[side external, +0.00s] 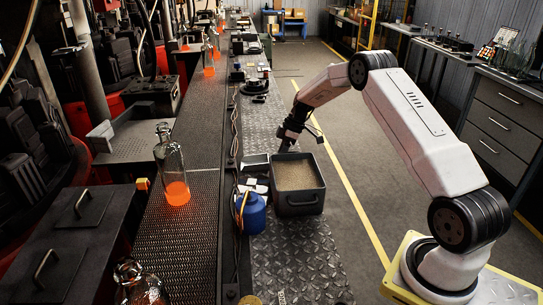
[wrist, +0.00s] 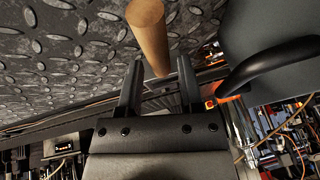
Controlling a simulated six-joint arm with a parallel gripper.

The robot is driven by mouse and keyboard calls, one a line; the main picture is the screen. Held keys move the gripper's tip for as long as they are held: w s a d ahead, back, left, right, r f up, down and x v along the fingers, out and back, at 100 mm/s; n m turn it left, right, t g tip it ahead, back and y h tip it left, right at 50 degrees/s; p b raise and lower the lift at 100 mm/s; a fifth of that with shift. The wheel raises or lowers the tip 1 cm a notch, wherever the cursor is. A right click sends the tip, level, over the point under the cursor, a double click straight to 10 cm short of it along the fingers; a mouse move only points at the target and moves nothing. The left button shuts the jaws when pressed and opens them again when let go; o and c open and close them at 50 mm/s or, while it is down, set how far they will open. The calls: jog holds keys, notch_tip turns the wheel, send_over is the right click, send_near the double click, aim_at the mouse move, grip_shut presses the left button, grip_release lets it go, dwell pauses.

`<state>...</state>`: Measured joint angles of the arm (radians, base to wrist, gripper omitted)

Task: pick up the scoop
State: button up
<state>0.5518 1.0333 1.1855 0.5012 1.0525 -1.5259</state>
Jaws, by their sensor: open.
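In the wrist view a brown wooden rod (wrist: 148,32), which looks like the handle of the scoop, reaches in from the top edge. The rest of it is outside the picture. My gripper (wrist: 159,66) is open, and the rod's near end shows between its two dark fingers. I cannot tell whether the rod touches either finger. In the side view my gripper (side external: 284,147) points down just behind the grey bin (side external: 298,207) of brown grainy material. I cannot make out the scoop there.
A dark grey body with a curved handle (wrist: 272,66), probably the bin, stands close right of my fingers. A blue container (side external: 251,215) is left of the bin on the tread-plate surface (side external: 300,255). A bottle with glowing orange contents (side external: 173,170) stands on the conveyor.

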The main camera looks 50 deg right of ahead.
jog(key=shift+x, duration=1.15)
grip_shut()
